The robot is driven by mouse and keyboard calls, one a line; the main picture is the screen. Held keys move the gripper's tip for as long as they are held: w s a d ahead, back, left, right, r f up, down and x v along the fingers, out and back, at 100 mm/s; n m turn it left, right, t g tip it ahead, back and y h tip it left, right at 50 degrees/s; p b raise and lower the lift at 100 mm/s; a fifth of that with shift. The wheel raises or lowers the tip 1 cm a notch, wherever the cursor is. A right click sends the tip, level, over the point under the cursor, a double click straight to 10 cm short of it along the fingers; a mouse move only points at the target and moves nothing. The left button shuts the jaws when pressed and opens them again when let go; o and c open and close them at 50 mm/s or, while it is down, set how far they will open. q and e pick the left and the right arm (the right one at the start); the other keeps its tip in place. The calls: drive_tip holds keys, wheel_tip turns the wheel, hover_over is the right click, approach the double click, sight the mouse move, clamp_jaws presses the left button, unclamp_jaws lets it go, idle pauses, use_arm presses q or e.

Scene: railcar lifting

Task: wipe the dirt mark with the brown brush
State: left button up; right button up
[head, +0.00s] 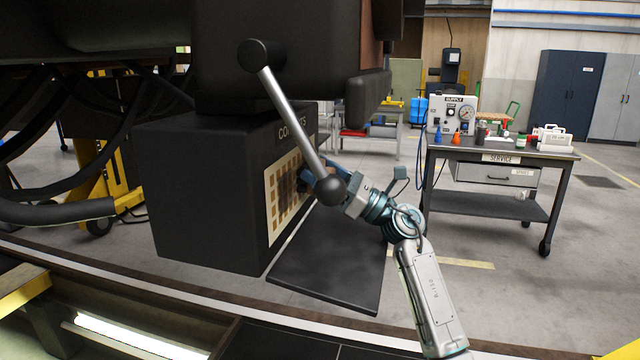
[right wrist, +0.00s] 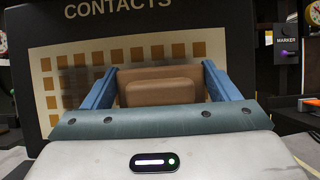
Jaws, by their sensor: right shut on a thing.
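The brown brush (right wrist: 160,90) is held between the two blue fingers of my right gripper (right wrist: 160,70) in the right wrist view. In the head view my right gripper (head: 324,180) is in front of the contacts panel (head: 270,205), partly hidden by a lever knob. The dirt mark (head: 286,190) is a dark smudge over the panel's tan squares. In the right wrist view the dirt mark (right wrist: 76,88) shows left of the brush, and the brush covers part of the panel. I cannot tell whether the brush touches the panel. My left gripper is out of view.
A metal lever (head: 292,115) with a black knob (head: 331,190) hangs in front of the black contacts box (head: 200,200). The box's open lid (head: 330,270) lies below the panel. A service table (head: 500,152) with bottles stands at the right, with clear floor before it.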

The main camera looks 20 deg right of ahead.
drive_tip(key=shift+w+d+b, duration=0.45)
drive_tip(key=shift+w+b, duration=0.15)
drive_tip(key=shift+w, duration=0.1)
drive_tip(key=shift+w+d+b, duration=0.55)
drive_tip(key=shift+w+b, duration=0.2)
drive_tip(key=shift+w, duration=0.15)
drive_tip(key=shift+r, duration=0.1)
